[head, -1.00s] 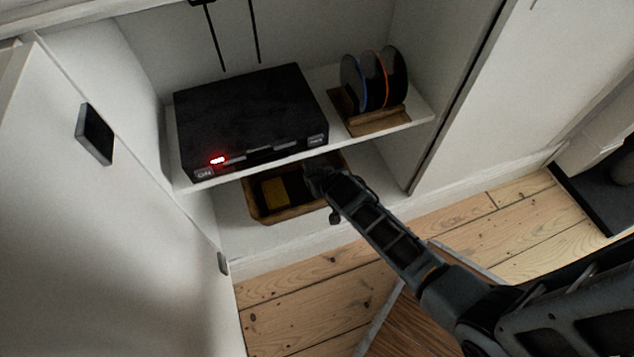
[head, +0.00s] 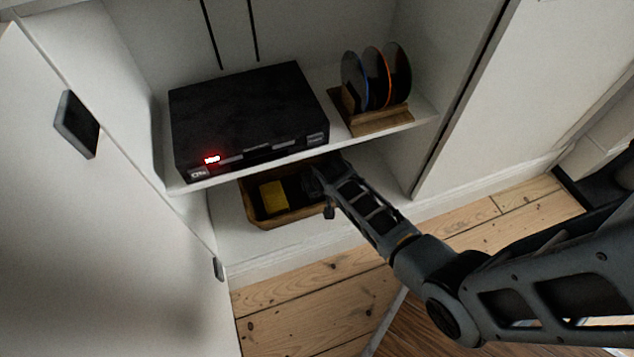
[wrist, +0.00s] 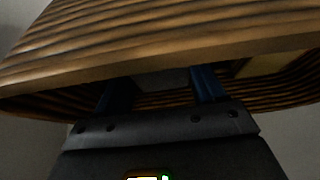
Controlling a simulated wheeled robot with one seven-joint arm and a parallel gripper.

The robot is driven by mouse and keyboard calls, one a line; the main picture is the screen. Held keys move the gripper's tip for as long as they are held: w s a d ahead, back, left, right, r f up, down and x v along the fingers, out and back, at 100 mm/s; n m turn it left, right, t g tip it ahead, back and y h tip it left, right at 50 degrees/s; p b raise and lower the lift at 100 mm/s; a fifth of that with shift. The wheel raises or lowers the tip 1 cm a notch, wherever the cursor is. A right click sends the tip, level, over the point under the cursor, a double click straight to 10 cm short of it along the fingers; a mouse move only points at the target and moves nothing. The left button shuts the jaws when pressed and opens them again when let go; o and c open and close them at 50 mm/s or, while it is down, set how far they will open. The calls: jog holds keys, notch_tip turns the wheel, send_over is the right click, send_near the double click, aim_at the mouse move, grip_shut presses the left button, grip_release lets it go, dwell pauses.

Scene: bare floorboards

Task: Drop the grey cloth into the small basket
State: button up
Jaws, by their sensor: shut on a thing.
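The small basket (head: 283,218) is brown and woven and sits on the lower shelf of the open cabinet. In the wrist view its ribbed wall (wrist: 170,35) fills the top of the picture. My gripper (head: 314,182) is at the basket's right end, under the upper shelf. In the wrist view the two blue fingers of my gripper (wrist: 160,88) reach past the rim into the basket. They are shut on a grey patch between them, the grey cloth (wrist: 165,77), which is mostly hidden. In the head view the cloth cannot be made out.
A yellow thing (head: 272,197) lies in the basket. A black box with a red display (head: 248,118) stands on the upper shelf (head: 420,112), close above my gripper. A wooden rack with discs (head: 376,85) is beside it. The cabinet door (head: 90,210) stands open at left.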

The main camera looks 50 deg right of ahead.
jog(key=o, duration=1.2)
jog(key=shift+f, duration=0.1)
jog(key=shift+f+b, duration=0.3)
jog(key=shift+b, duration=0.1)
jog(key=p+v, duration=0.5)
jog(key=v, duration=0.3)
jog(key=shift+w+d+r, duration=0.1)
jog(key=shift+w, duration=0.05)
